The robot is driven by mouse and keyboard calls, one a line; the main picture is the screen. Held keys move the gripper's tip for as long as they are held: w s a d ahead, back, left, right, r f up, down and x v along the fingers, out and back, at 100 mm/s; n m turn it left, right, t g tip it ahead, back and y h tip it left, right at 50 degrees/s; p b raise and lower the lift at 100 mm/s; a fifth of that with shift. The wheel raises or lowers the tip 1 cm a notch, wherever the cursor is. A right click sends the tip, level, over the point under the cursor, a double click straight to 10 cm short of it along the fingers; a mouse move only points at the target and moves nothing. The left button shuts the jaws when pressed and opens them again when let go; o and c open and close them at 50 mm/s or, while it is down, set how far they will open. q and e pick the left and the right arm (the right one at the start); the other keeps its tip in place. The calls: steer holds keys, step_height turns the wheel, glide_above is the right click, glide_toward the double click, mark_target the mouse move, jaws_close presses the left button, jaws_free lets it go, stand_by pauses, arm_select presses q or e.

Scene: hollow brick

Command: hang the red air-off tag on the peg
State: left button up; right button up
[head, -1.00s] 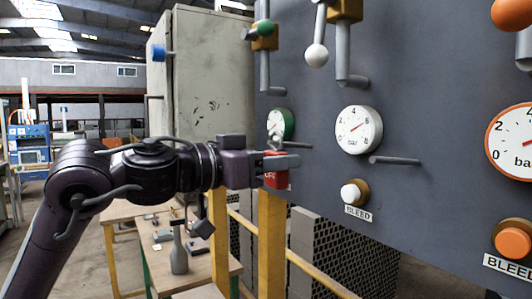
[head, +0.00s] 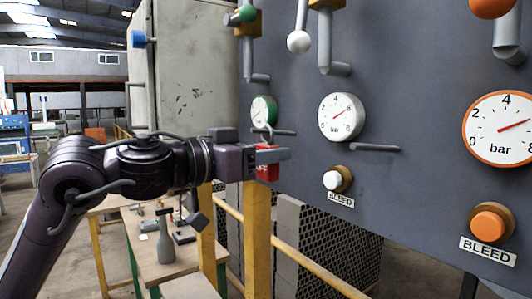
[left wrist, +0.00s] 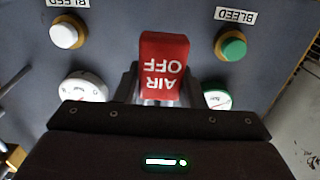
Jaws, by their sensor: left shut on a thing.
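The red tag (head: 267,172), lettered AIR OFF, is held in my left gripper (head: 272,155), whose fingers are shut on it. A thin, pale hook shows above the gripper, close to the peg (head: 284,132) below the green-rimmed gauge. I cannot tell whether the hook is around this peg or only in front of it. In the left wrist view the tag (left wrist: 164,58) sticks out beyond the fingers, its lettering upside down. The peg is not clear there. My right gripper is not in view.
A second peg (head: 375,148) sticks out below the white gauge (head: 341,117). The white bleed button (head: 333,180) is right of the tag. Valve handles hang above on the grey panel (head: 415,110). A yellow post (head: 257,240) and a workbench (head: 160,268) are below.

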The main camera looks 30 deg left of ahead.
arm_select(q)
steer(key=o, duration=1)
steer(key=shift+o, duration=0.2)
steer(key=shift+s+a+f, duration=0.1)
steer(key=shift+s, duration=0.05)
steer(key=b+v, duration=0.5)
steer(key=v, duration=0.2)
steer(key=shift+s, duration=0.25)
